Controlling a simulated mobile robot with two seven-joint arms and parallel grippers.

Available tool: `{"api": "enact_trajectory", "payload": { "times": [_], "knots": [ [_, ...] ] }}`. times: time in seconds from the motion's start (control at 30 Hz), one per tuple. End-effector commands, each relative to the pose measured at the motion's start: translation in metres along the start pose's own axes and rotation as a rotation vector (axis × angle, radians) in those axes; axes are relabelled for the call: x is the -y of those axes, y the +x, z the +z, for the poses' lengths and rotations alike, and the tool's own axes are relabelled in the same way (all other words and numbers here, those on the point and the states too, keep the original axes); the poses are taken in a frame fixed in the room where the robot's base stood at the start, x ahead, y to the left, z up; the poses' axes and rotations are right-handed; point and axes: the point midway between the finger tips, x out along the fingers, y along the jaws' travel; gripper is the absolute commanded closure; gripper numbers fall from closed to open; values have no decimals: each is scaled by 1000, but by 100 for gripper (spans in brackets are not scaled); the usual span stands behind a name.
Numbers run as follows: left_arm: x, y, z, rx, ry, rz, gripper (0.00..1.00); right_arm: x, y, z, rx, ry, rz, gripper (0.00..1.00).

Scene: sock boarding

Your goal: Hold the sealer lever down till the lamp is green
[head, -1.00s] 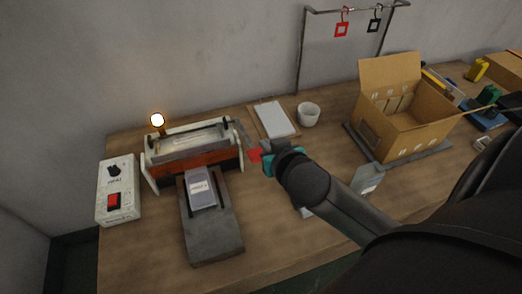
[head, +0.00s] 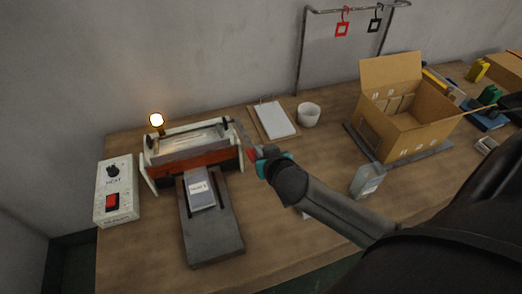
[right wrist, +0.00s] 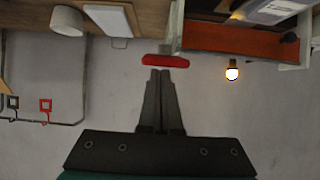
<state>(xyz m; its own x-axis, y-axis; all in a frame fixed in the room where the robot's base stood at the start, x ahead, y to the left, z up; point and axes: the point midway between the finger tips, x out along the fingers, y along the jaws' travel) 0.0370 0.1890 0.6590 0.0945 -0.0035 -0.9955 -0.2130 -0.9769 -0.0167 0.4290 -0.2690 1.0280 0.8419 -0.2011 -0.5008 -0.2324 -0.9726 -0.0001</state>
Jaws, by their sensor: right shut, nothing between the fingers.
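The sealer (head: 190,158) stands at the left of the table, with white end plates and a red-brown front. Its lever (head: 243,140) is on the right side, with a red handle that also shows in the right wrist view (right wrist: 165,60). The lamp (head: 156,119) behind the sealer glows amber, also in the right wrist view (right wrist: 232,73). My right gripper (head: 258,160) is at the handle. In the right wrist view its fingers (right wrist: 160,75) are shut and empty, tips at the handle; whether they touch it is unclear. My left gripper is out of view.
A white control box (head: 117,190) with a knob and red switch stands left of the sealer. A labelled pouch (head: 200,193) lies on a grey stand in front. A clipboard (head: 275,119), white cup (head: 308,114) and open carton (head: 400,125) stand to the right.

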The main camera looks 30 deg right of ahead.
Motion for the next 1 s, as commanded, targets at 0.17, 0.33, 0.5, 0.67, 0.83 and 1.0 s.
{"api": "enact_trajectory", "payload": {
  "times": [0.17,0.33,0.5,0.67,0.83,1.0],
  "knots": [
    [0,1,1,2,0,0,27,0,0,1,-1,1,0,100],
    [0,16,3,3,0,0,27,1,3,12,-26,4,-2,100],
    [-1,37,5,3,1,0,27,2,6,26,-71,6,-3,100],
    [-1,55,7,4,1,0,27,1,9,38,-113,5,-2,100],
    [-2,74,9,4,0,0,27,1,12,48,-155,5,-2,100],
    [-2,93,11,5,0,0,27,1,15,60,-192,6,0,100]
  ]
}}
